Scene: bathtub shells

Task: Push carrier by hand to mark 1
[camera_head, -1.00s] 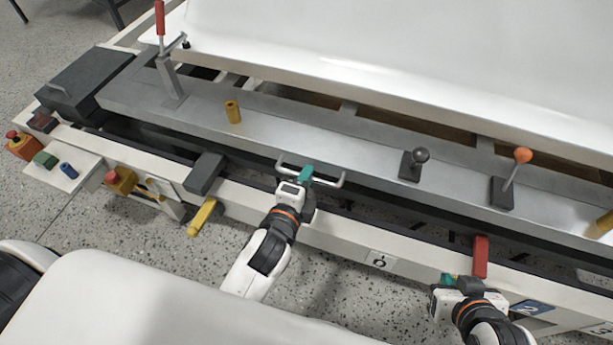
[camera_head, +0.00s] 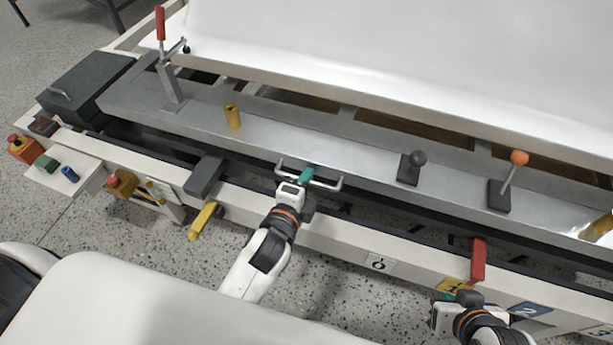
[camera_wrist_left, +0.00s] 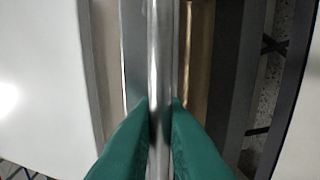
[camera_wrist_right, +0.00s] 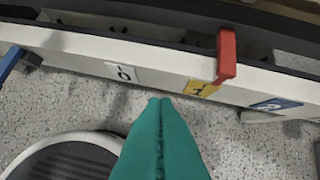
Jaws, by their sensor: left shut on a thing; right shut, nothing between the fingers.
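The carrier is a long grey metal beam (camera_head: 360,155) running along the frame, with a bar handle (camera_head: 330,186) on its near side. My left gripper (camera_head: 306,174) is shut on this handle; in the left wrist view its teal fingers close around the bar (camera_wrist_left: 160,60). The yellow mark 1 plate (camera_head: 450,285) is on the front rail, right of the mark 0 plate (camera_head: 378,263) and left of the blue mark 2 plate (camera_head: 530,309). My right gripper (camera_wrist_right: 160,102) is shut and empty, in front of the rail near mark 1.
A red block (camera_head: 478,260) sticks out from the rail by mark 1. A yellow bracket (camera_head: 204,218) juts out further left. The beam carries a red-handled clamp (camera_head: 172,80), a black knob (camera_head: 412,168) and an orange-knobbed lever (camera_head: 508,180). A white shell (camera_head: 400,50) lies behind.

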